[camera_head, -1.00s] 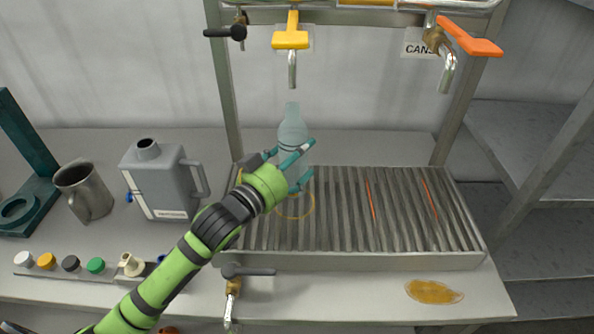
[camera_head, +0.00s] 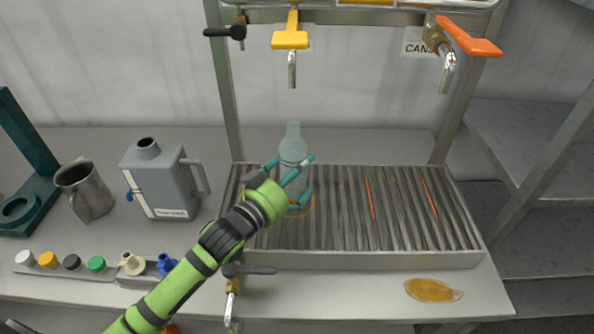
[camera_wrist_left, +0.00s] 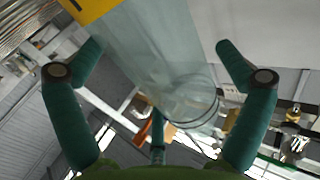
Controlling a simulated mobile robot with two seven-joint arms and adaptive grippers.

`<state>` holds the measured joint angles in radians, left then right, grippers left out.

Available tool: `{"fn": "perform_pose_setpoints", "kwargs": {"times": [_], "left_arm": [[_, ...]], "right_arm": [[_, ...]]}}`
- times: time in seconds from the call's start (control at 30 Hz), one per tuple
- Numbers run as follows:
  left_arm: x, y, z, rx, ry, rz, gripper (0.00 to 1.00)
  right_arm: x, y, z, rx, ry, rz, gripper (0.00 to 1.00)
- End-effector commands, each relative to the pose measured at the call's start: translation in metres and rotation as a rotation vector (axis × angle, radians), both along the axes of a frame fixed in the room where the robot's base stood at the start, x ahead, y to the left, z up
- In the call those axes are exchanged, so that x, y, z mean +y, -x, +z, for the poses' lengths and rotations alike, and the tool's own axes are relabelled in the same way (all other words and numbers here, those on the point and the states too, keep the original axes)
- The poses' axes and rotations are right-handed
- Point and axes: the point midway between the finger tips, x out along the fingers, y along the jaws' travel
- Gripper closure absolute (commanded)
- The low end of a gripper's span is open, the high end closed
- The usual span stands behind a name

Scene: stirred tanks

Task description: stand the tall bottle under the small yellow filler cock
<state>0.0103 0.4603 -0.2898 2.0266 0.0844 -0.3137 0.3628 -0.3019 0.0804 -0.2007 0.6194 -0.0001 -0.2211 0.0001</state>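The tall bottle (camera_head: 292,150) is clear, pale blue-green glass with a narrow neck. It is upright over the left part of the slatted drain grate, inside or just above a yellow ring (camera_head: 311,209). Whether its base touches the slats is hidden. My left gripper (camera_head: 304,180) has its teal fingers around the bottle's body; the glass also shows between them in the left wrist view (camera_wrist_left: 165,60). The small yellow filler cock (camera_head: 290,40) hangs above, its spout over the bottle's neck with a clear gap. My right gripper is not in view.
The grate (camera_head: 400,225) is clear to the right, with two orange-red streaks. An orange-handled cock (camera_head: 470,38) and a black-handled one (camera_head: 226,32) flank the yellow one. A grey jug (camera_head: 165,180) and metal mug (camera_head: 85,190) stand left. An amber puddle (camera_head: 433,290) lies front right.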

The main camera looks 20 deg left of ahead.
Motion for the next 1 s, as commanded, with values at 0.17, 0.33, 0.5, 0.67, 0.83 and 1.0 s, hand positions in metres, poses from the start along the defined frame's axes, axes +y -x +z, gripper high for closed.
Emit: {"fn": "perform_pose_setpoints", "kwargs": {"times": [0.17, 0.33, 0.5, 0.67, 0.83, 1.0], "left_arm": [[0.000, 0.000, 0.002, 0.000, -0.001, 0.000, 0.00], [0.005, 0.014, 0.000, 0.002, -0.002, 0.000, 0.00], [0.017, 0.047, -0.001, 0.003, -0.002, 0.000, 0.00], [0.028, 0.077, -0.001, 0.004, 0.000, 0.000, 0.00], [0.036, 0.099, 0.001, 0.002, 0.000, 0.001, 0.00], [0.040, 0.110, 0.003, 0.000, 0.000, 0.001, 0.00]], "right_arm": [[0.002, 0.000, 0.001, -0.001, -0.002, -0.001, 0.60], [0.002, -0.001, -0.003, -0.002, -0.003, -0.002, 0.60], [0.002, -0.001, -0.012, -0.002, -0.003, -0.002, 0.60], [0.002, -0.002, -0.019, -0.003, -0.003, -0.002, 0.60], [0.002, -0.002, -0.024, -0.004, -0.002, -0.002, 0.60], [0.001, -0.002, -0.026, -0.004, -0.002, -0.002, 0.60]]}}
